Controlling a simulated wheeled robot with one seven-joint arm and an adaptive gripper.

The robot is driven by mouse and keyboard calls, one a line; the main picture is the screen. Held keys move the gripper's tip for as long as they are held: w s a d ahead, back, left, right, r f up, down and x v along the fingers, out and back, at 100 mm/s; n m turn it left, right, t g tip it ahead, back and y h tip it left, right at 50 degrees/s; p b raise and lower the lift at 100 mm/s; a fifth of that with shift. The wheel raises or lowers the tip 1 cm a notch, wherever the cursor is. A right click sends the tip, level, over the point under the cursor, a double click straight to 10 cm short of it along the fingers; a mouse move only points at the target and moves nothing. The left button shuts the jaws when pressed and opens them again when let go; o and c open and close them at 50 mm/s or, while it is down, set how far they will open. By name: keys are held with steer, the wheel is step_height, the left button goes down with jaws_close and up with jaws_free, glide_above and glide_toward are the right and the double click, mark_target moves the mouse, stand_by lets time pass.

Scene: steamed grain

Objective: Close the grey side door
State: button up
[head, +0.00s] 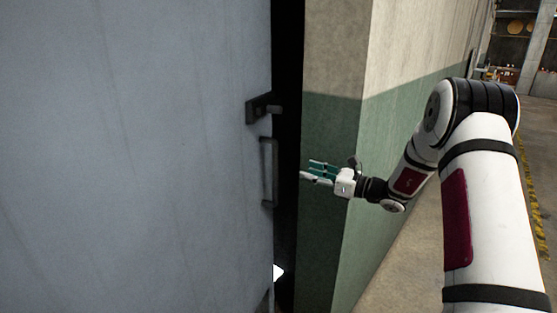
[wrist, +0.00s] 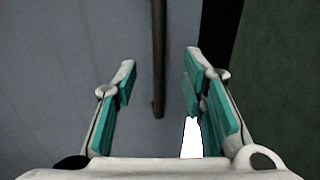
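The grey door (head: 135,160) fills the left half of the head view. Its right edge stands apart from the wall, with a dark gap (head: 287,60) between them. A dark latch (head: 260,109) and a vertical bar handle (head: 268,172) sit near that edge. My gripper (head: 308,170) is just right of the handle, in front of the wall corner, pointing left. In the wrist view, my gripper (wrist: 160,80) is open with teal-padded fingers. The dark handle bar (wrist: 159,60) shows between the fingers, against the grey door (wrist: 75,60). I cannot tell whether they touch.
A wall corner (head: 335,130), beige above and green below, stands right of the gap. A bright white patch (head: 278,271) shows low in the gap. Shelves (head: 515,45) stand far back right. The concrete floor (head: 410,265) beside the wall is clear.

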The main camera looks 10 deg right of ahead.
steer(key=x, duration=1.3)
steer(key=shift+a+p, duration=0.3)
steer(key=shift+p, duration=0.05)
steer(key=shift+w, duration=0.15)
jaws_close()
